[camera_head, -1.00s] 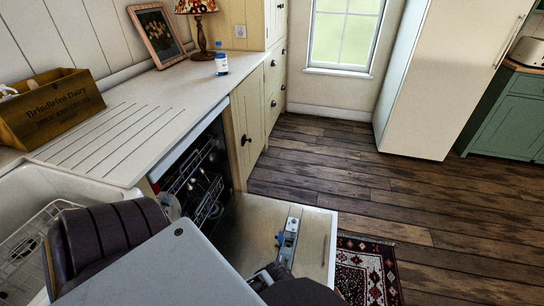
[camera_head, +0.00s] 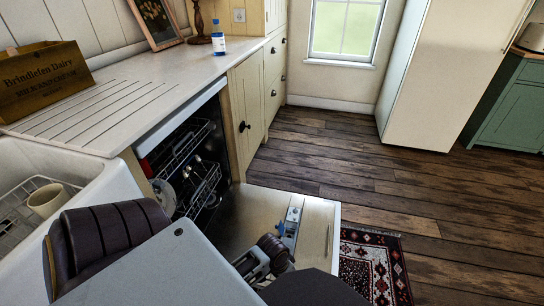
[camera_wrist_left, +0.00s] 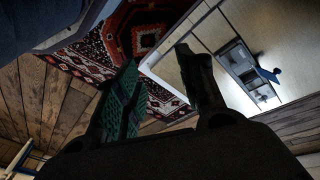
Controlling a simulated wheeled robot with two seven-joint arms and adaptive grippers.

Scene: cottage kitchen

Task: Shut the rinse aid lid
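The dishwasher door (camera_head: 318,232) is folded down, inner face up. The dispenser (camera_head: 293,216) is a grey panel set in that face. Its small blue rinse aid lid (camera_head: 280,229) stands up from the panel, raised. In the left wrist view the dispenser (camera_wrist_left: 238,62) and the blue lid (camera_wrist_left: 266,75) are to the right of my fingers. My left gripper (camera_head: 262,258) is just near the dispenser, apart from the lid. Its two fingers are spread and empty in the left wrist view (camera_wrist_left: 157,57). My right gripper is not in view.
The dishwasher (camera_head: 182,165) is open, with racks and dishes inside. A sink (camera_head: 125,187) holding a rack and a cream mug (camera_head: 47,199) is at left. A patterned rug (camera_head: 372,268) lies beside the door. The wooden floor (camera_head: 360,180) beyond is clear. A blue-capped bottle (camera_head: 218,40) stands on the counter.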

